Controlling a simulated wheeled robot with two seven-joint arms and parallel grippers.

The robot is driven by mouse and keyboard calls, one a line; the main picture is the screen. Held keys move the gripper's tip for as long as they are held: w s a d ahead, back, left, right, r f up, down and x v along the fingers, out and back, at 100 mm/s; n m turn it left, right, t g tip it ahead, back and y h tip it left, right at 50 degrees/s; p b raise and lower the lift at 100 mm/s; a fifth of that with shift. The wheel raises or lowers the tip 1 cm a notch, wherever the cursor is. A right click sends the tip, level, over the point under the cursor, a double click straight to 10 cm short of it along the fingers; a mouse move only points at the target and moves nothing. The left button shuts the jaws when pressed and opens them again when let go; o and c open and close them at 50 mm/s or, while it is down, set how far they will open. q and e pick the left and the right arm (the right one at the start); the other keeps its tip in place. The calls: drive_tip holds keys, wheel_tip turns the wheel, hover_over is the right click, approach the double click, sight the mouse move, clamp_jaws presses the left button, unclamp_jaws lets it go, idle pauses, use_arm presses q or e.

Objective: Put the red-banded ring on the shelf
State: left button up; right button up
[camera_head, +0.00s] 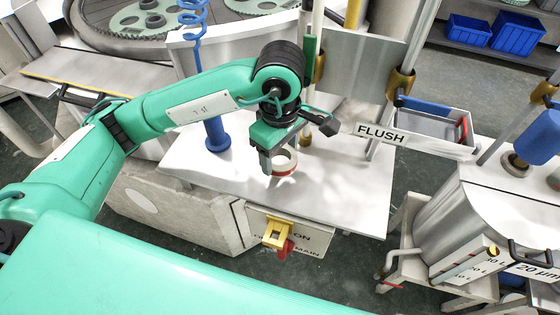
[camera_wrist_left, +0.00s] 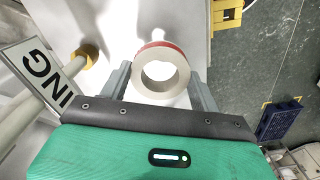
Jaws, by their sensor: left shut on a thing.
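The red-banded ring (camera_head: 286,166) is pale with a red band around its outside. It is at my left gripper (camera_head: 275,163), over the white worktop (camera_head: 345,195). In the left wrist view the ring (camera_wrist_left: 146,88) sits between the two grey fingers, its open bore facing the camera and its red band along the upper edge. The gripper is shut on it. I cannot tell whether the ring touches the worktop. A grey shelf (camera_head: 468,46) with blue bins stands at the back right. My right gripper is not in view.
A FLUSH sign (camera_head: 380,134) fronts a grey tray (camera_head: 435,128) right of the gripper. Metal posts with brass collars (camera_head: 400,82) stand behind it. A blue bottle (camera_head: 216,134) is to the left. A yellow-and-red switch (camera_head: 278,236) is on the worktop's front.

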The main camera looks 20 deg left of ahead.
sight(280, 167)
use_arm(q)
drive_tip(key=shift+f, duration=0.55)
drive_tip(key=shift+f+p, duration=0.5)
drive_tip(key=shift+f, duration=1.3)
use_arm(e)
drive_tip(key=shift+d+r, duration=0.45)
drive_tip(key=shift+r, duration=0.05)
use_arm(q)
drive_tip(key=shift+f, duration=0.15)
drive_tip(key=o, duration=1.1)
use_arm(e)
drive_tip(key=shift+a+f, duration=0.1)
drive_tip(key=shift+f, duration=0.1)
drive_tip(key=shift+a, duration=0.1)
